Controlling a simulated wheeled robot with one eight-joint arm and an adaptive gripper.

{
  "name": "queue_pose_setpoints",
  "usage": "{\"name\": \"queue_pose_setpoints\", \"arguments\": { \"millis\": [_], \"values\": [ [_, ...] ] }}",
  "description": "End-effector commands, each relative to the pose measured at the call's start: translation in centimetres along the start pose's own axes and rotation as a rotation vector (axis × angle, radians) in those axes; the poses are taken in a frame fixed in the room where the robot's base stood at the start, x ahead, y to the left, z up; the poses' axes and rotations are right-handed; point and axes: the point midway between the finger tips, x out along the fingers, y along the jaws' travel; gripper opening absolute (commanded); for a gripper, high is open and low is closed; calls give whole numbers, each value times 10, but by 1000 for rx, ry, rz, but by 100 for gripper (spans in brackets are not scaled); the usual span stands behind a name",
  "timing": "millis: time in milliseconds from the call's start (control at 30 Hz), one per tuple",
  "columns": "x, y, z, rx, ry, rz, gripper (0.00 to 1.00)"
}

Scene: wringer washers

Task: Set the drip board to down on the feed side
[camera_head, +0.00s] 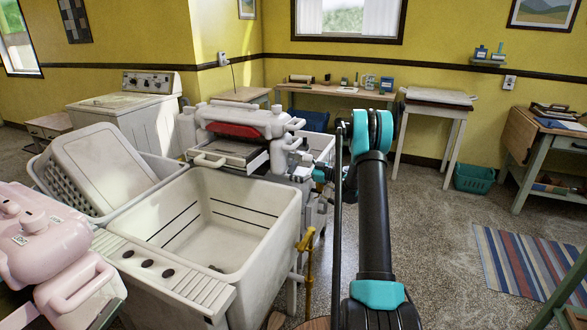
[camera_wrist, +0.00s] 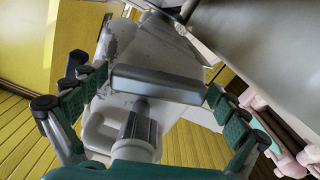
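The wringer (camera_head: 240,118) has a white housing and a red part, and stands behind the open white tub. The drip board appears to be the flat grey tray (camera_head: 232,148) under the red part, above the tub's back edge; its exact tilt is hard to tell. My gripper (camera_head: 320,174) is at the wringer's right end, partly hidden by my arm. In the wrist view my gripper (camera_wrist: 152,104) has its green-padded fingers wide apart. A pale grey block (camera_wrist: 156,84) shows between them, with no clear contact. A ribbed grey piece lies below it.
The white tub (camera_head: 260,205) fills the middle, with a yellow tap-like fitting (camera_head: 307,245) at its right. A white basket (camera_head: 75,185) and pink wringer parts (camera_head: 45,240) stand left. Open floor and a striped rug (camera_head: 520,262) lie right.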

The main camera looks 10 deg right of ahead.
Motion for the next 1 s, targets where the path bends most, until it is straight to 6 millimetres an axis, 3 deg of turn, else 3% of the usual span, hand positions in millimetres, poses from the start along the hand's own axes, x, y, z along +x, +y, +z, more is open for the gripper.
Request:
{"name": "queue_pose_setpoints", "arguments": {
  "millis": [367, 800, 1000],
  "values": [
    [-5, 0, 0, 2, 0, 1, 100],
    [-86, 1, 0, 1, 0, 3, 100],
    [-112, 0, 0, 1, 0, 2, 100]
  ]
}}
